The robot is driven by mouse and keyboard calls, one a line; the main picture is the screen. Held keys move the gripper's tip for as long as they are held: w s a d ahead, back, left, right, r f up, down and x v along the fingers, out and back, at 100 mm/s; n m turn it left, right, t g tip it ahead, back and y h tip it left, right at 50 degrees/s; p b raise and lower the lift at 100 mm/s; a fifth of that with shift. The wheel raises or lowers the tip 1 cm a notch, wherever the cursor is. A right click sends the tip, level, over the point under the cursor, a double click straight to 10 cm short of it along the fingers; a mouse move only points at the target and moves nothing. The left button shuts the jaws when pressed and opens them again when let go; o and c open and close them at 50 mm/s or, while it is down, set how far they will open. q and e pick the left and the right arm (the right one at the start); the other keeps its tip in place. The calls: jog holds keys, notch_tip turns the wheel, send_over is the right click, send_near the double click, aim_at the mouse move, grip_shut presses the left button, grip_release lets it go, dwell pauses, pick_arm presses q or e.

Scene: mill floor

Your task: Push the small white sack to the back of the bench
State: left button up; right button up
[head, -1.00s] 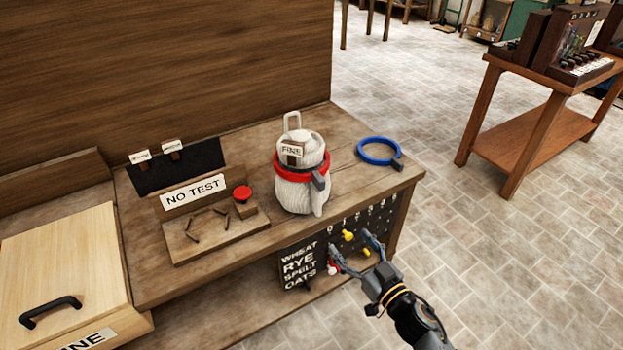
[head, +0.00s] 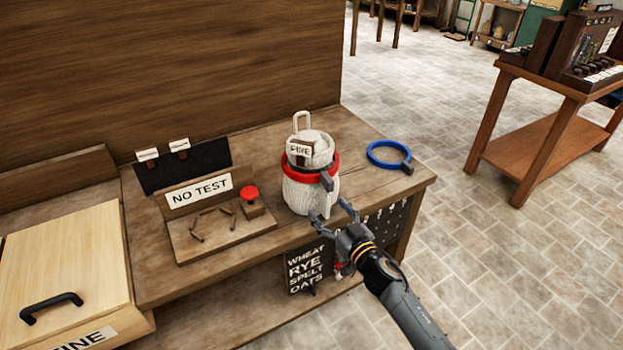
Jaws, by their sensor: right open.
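The small white sack (head: 298,194) stands upright on the bench (head: 359,164), near its front edge. A red ring clamp (head: 313,173) with a grey lever goes around it, and a tag reading FINE hangs at its top. My right gripper (head: 333,210) is open, its fingers spread in front of the sack's lower front at the bench edge. One fingertip overlaps the sack in the picture; I cannot tell if it touches. My left gripper is not in view.
A blue ring clamp (head: 389,155) lies right of the sack. A board with a red button (head: 250,193) and NO TEST sign (head: 198,190) is to the left. A wooden panel (head: 170,70) rises behind. A lidded wooden box (head: 62,268) stands at far left.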

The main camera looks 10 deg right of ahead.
aim_at(318, 197)
jog(key=shift+w+a, duration=0.2)
jog(key=shift+w, duration=0.35)
jog(key=shift+w, duration=0.1)
jog(key=shift+b+x, duration=0.95)
jog(key=shift+x, duration=1.45)
jog(key=shift+w+a, duration=0.1)
jog(key=shift+b+x, duration=1.3)
jog(key=shift+x, duration=0.85)
jog(key=shift+r, duration=0.15)
jog(key=shift+w+r, duration=0.1)
jog(key=shift+r, duration=0.05)
